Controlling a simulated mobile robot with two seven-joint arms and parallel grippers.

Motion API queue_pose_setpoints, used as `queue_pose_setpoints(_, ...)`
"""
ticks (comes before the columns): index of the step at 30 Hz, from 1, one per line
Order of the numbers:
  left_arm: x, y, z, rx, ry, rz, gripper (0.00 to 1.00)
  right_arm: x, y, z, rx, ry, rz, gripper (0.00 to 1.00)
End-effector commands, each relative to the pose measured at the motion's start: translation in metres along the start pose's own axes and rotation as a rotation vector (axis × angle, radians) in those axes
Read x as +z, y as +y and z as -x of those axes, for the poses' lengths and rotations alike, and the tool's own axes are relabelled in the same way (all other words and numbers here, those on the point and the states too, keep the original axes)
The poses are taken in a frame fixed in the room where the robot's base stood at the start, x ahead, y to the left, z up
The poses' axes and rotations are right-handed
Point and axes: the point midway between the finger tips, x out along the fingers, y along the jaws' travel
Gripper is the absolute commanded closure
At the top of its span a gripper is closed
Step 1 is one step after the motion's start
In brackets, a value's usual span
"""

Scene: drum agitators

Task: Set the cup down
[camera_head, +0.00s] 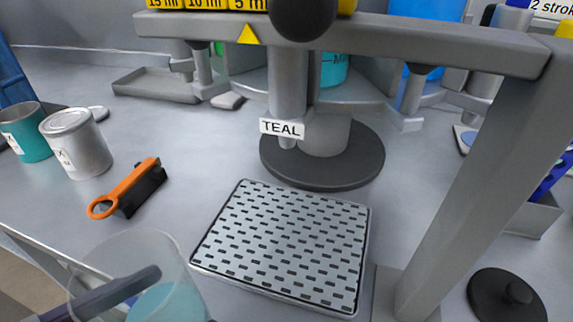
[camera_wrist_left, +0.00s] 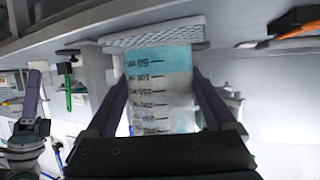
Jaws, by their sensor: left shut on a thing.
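The cup (camera_head: 150,250) is clear, with teal liquid in its lower part. It is at the lower left of the head view, in front and left of the perforated plate (camera_head: 285,240). My left gripper (camera_wrist_left: 158,82) is shut on the cup, one finger on each side. In the left wrist view the cup (camera_wrist_left: 158,100) shows volume marks upside down, with the liquid toward the top of the picture. The plate (camera_wrist_left: 150,34) shows behind the cup there. The cup's base is cut off in the head view, so I cannot tell its height.
A grey stand labelled TEAL (camera_head: 282,129) rises behind the plate on a dark round base (camera_head: 345,165). An orange-handled tool (camera_head: 130,185) and two cans (camera_head: 78,140) are at the left. A grey frame post (camera_head: 480,180) stands right of the plate. The plate is bare.

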Motion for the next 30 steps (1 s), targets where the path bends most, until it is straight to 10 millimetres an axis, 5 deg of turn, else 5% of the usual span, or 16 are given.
queue_pose_setpoints(5, -0.008, 0.002, -0.021, 0.001, 0.008, 0.000, 0.82, 0.000, 0.000, -0.001, -0.001, 0.001, -0.001, 0.38)
queue_pose_setpoints(21, -0.059, 0.003, -0.149, 0.004, 0.004, -0.001, 0.82, 0.000, 0.001, -0.002, 0.002, 0.002, 0.001, 0.38)
queue_pose_setpoints(27, -0.065, 0.003, -0.167, 0.004, 0.001, -0.001, 0.82, 0.001, 0.001, -0.004, 0.003, 0.001, 0.003, 0.38)
queue_pose_setpoints(30, -0.052, 0.003, -0.172, 0.004, -0.002, -0.003, 0.82, 0.003, 0.001, -0.010, 0.003, 0.001, 0.003, 0.38)
